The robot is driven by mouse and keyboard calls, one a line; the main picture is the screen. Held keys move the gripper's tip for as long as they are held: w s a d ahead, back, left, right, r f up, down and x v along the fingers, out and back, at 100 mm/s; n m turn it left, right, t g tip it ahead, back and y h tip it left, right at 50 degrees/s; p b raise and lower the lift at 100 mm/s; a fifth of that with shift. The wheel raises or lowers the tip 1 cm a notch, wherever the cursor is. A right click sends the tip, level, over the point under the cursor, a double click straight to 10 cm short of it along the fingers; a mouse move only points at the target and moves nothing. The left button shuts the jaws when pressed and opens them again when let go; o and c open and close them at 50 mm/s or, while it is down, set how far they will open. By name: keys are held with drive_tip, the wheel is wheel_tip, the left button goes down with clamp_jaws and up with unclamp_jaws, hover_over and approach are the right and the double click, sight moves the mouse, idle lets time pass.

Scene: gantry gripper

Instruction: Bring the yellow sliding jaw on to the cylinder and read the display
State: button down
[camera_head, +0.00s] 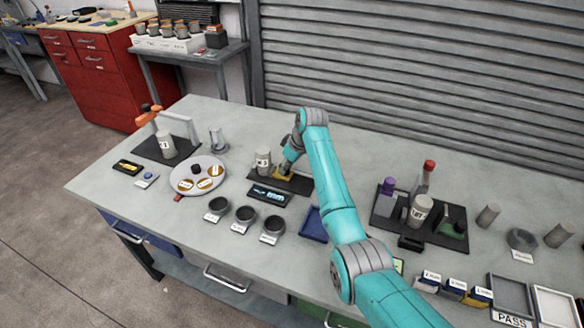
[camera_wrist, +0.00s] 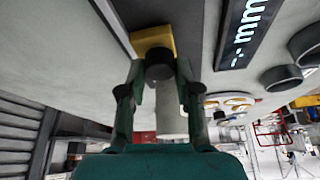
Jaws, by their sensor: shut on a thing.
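The yellow sliding jaw (camera_head: 284,175) sits on a dark base plate at the middle of the bench. In the wrist view, the yellow jaw (camera_wrist: 152,40) carries a dark round knob (camera_wrist: 159,64). My gripper (camera_head: 287,166) is shut on this knob, one finger on each side; my gripper (camera_wrist: 159,70) fills the middle of the wrist view. The grey labelled cylinder (camera_head: 263,161) stands upright left of the jaw; the cylinder (camera_wrist: 171,112) is partly hidden by the knob and a finger. I cannot tell whether jaw and cylinder touch. The display (camera_head: 270,195) shows dashes and "mm" in the wrist view (camera_wrist: 247,30).
Three dark cups (camera_head: 245,215) stand in front of the display. A round tray (camera_head: 184,181) and an orange-handled fixture (camera_head: 165,140) lie left. A blue tray (camera_head: 313,224) and a black fixture board (camera_head: 450,240) lie right. A shutter stands behind.

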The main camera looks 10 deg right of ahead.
drive_tip(key=c, duration=0.8)
unclamp_jaws()
drive_tip(key=shift+r, duration=0.15)
drive_tip(key=v, duration=1.1)
drive_tip(key=shift+s+r, duration=0.2)
drive_tip(key=shift+r, duration=0.1)
drive_tip(key=shift+d, duration=0.1)
